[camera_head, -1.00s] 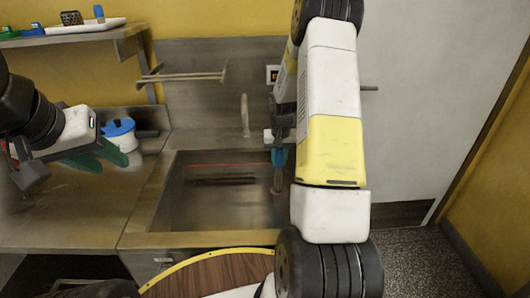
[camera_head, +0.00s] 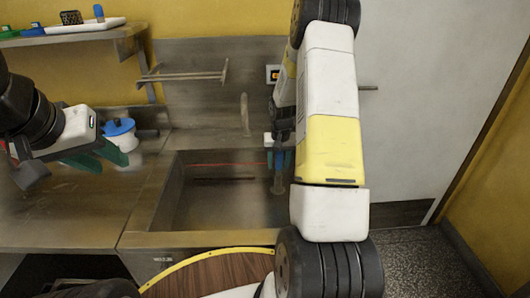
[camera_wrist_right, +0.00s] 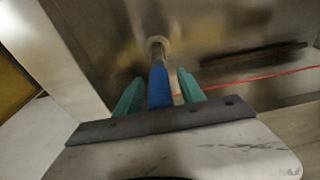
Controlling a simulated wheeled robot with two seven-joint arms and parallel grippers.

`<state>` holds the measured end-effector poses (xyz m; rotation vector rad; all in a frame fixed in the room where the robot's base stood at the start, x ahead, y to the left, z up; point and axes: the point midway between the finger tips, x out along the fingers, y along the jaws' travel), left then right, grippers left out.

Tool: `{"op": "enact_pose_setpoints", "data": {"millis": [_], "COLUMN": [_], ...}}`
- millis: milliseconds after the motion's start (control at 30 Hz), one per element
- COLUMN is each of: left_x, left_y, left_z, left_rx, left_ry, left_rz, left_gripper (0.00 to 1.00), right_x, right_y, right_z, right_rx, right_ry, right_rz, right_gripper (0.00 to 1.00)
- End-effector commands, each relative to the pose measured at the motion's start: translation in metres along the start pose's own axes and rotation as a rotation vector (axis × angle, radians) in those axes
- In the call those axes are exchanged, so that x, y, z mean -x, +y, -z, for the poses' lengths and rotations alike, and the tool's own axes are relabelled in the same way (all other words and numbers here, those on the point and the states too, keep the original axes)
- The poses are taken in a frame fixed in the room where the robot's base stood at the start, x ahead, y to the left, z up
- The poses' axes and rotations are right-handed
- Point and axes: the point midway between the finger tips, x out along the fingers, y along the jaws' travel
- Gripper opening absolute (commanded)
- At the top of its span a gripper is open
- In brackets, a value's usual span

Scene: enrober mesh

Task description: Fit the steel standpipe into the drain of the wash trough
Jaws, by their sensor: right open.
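The steel standpipe (camera_head: 279,186) stands roughly upright at the right side of the wash trough (camera_head: 222,212), with a blue sleeve (camera_wrist_right: 159,86) on its upper part. In the right wrist view its steel part runs to a pale ring at the drain (camera_wrist_right: 158,43); I cannot tell how deep it sits. My right gripper (camera_wrist_right: 160,92) is open, its green fingers either side of the blue sleeve with gaps between. In the head view my right arm partly hides this gripper (camera_head: 277,158). My left gripper (camera_head: 103,160) is open and empty over the left counter.
A white pot with a blue lid (camera_head: 120,134) stands on the counter behind my left gripper. A shelf (camera_head: 75,39) with a white tray is at upper left. A rod rack (camera_head: 185,76) and a curved spout (camera_head: 245,115) are on the back wall. A red line crosses the trough.

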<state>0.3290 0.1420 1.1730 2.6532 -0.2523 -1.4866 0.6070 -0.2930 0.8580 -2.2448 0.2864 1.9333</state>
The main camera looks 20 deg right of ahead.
Motion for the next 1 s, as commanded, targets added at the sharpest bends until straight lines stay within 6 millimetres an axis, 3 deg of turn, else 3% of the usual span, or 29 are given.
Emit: {"op": "enact_pose_setpoints", "data": {"millis": [400, 767, 867, 1000], "left_x": [0.0, 0.0, 0.0, 0.0], "left_y": [0.0, 0.0, 0.0, 0.0], "left_z": [0.0, 0.0, 0.0, 0.0], "left_rx": [0.0, 0.0, 0.0, 0.0], "left_ry": [0.0, 0.0, 0.0, 0.0], "left_rz": [0.0, 0.0, 0.0, 0.0], "left_gripper": [0.36, 0.36, 0.36, 0.36], "right_x": [0.082, 0.127, 0.151, 0.205], "right_y": [0.0, -0.003, -0.01, -0.026], "right_z": [0.001, -0.002, -0.009, -0.034], "right_rx": [0.0, 0.005, 0.018, 0.05], "right_ry": [0.006, 0.01, 0.033, 0.087], "right_rz": [0.0, 0.004, 0.017, 0.051], "right_gripper": [0.47, 0.47, 0.47, 0.47]}}
